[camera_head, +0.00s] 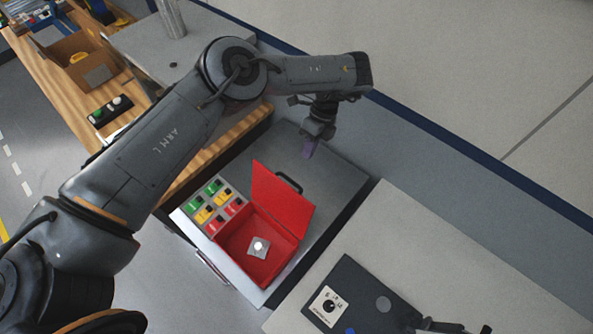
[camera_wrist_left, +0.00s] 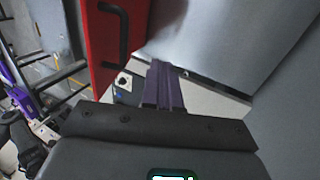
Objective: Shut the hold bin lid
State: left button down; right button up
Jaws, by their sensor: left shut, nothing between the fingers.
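The hold bin (camera_head: 225,243) is an open red box on a grey bench, with a light metal part with a pale knob (camera_head: 260,246) inside. Its red lid (camera_head: 280,196) stands raised at the far side, with a black handle (camera_head: 289,182) on its outer face. My left gripper (camera_head: 309,148) is shut and empty beyond the lid, apart from it, with purple fingers pointing down. In the left wrist view the lid (camera_wrist_left: 98,50) and handle (camera_wrist_left: 120,30) are left of the shut fingers (camera_wrist_left: 164,88). A dark piece at the head view's bottom edge may be my right arm; its fingers are not clear there.
A tray of green, yellow and red blocks (camera_head: 213,206) adjoins the bin's left side. A dark panel with a dial (camera_head: 329,306) lies on the pale bench (camera_head: 430,245) at right. The grey bench top right of the lid (camera_head: 335,185) is clear.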

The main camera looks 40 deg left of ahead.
pick_arm(q)
jog(key=s+f+p, duration=0.3)
jog(key=s+f, duration=0.1)
jog(key=s, duration=0.1)
jog(key=shift+s+d, duration=0.15)
jog(key=shift+s, duration=0.2)
pick_arm(e)
jog(key=shift+w+d+r, duration=0.1)
jog(key=shift+r, duration=1.75)
pick_arm(q)
jog(key=shift+r, duration=0.15)
